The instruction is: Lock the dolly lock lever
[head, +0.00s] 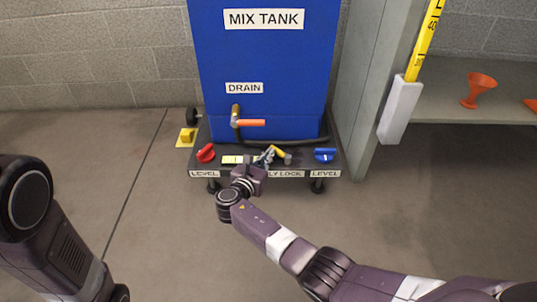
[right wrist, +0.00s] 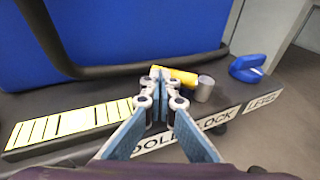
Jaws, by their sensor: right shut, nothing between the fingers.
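The dolly lock lever is a yellow handle (head: 278,150) with a grey end, on the front edge of the tank's black dolly (head: 313,159), above a label partly hidden by my arm. In the right wrist view the yellow lever (right wrist: 183,77) lies just beyond my fingertips, with its grey cylinder (right wrist: 205,89) to the right. My right gripper (head: 268,155) is shut and empty, its fingers (right wrist: 160,73) at the lever's left part. I cannot tell whether they touch it. My left arm shows at the left of the head view, but its gripper is not visible.
Red (head: 206,153) and blue (head: 325,155) level knobs sit at either end of the dolly front. The blue mix tank (head: 290,75) stands above, with an orange-handled drain valve (head: 250,123). A grey shelf unit (head: 362,100) stands close on the right.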

